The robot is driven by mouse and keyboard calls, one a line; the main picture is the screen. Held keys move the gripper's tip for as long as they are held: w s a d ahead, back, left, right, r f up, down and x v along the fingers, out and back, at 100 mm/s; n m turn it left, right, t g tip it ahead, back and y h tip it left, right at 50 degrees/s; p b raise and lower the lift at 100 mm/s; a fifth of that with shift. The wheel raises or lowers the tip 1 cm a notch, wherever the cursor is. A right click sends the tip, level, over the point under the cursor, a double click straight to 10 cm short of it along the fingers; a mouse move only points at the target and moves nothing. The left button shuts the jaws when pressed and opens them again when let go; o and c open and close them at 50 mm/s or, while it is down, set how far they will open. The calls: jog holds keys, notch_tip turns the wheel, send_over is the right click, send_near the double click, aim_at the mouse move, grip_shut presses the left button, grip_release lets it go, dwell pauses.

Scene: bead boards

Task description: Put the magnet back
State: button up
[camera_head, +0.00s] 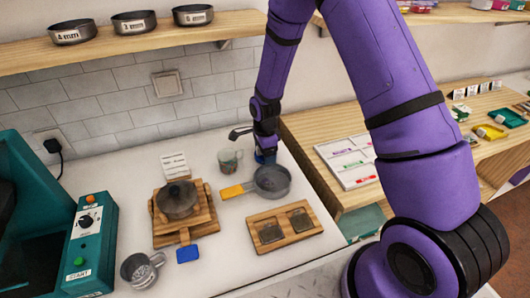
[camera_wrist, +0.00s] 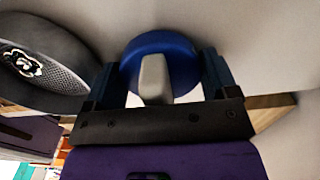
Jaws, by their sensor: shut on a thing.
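My gripper (camera_head: 265,148) is at the back of the white counter, just behind the grey pan (camera_head: 271,181). It is shut on a round blue piece with a grey block on its face, which I take for the magnet (camera_wrist: 181,62). In the wrist view my gripper (camera_wrist: 163,78) has one finger on each side of it. In the head view only a small blue part of the magnet (camera_head: 266,158) shows under the fingers. Whether it touches the counter is hidden.
The yellow-handled pan, a mug (camera_head: 230,161) and a white card (camera_head: 175,165) are close by. A wooden tray (camera_head: 262,223) is in front. A shelf (camera_head: 110,48) runs above.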

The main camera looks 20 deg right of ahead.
jog(key=o, duration=0.8)
jog(key=shift+f, duration=0.1)
jog(key=shift+o, duration=0.2)
